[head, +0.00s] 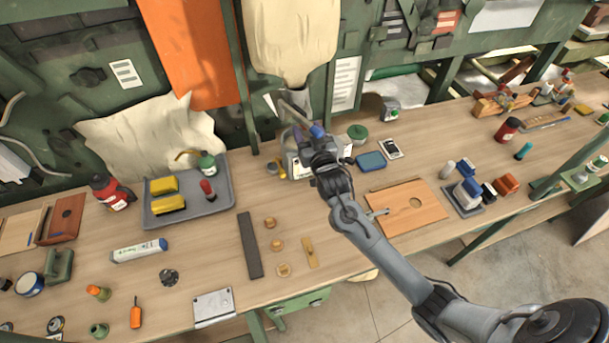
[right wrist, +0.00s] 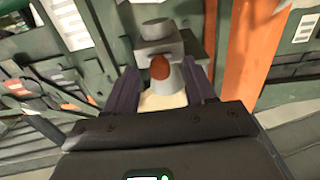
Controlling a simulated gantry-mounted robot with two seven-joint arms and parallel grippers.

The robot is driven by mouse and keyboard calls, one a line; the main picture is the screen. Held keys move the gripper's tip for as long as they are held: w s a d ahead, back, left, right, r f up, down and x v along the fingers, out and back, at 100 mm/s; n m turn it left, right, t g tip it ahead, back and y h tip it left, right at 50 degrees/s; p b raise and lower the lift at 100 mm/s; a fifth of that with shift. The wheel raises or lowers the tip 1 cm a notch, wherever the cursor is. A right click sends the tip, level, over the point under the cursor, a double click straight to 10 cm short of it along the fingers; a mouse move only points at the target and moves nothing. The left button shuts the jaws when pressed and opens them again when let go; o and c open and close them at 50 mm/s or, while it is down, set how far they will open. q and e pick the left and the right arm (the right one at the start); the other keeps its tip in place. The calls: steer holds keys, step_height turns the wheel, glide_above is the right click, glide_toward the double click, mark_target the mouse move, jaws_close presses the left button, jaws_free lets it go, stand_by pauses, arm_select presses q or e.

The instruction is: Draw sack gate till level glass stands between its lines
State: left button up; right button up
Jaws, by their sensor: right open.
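The cream sack (head: 290,35) hangs at the back of the bench, narrowing to a neck above a grey machine (head: 291,162). My right gripper (head: 312,133) is in front of the machine, below the sack neck; my own arm hides part of this area. In the right wrist view, my right gripper (right wrist: 163,78) is open, its two dark purple fingers either side of a red-brown knob (right wrist: 160,68) in front of a grey block (right wrist: 158,45). I cannot tell whether the fingers touch the knob. I cannot make out the level glass or its lines. My left gripper is not in view.
An orange sheet (head: 190,50) hangs left of the sack. A grey tray (head: 218,199) with yellow blocks lies to the left, and a wooden board (head: 430,193) to the right. A blue box (head: 370,161) and a green-lidded jar (head: 358,132) stand close to the gripper.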

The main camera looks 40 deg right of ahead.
steer(key=p+v, duration=0.3)
steer(key=v, duration=0.2)
steer(key=shift+s, duration=0.1)
stand_by(0.6)
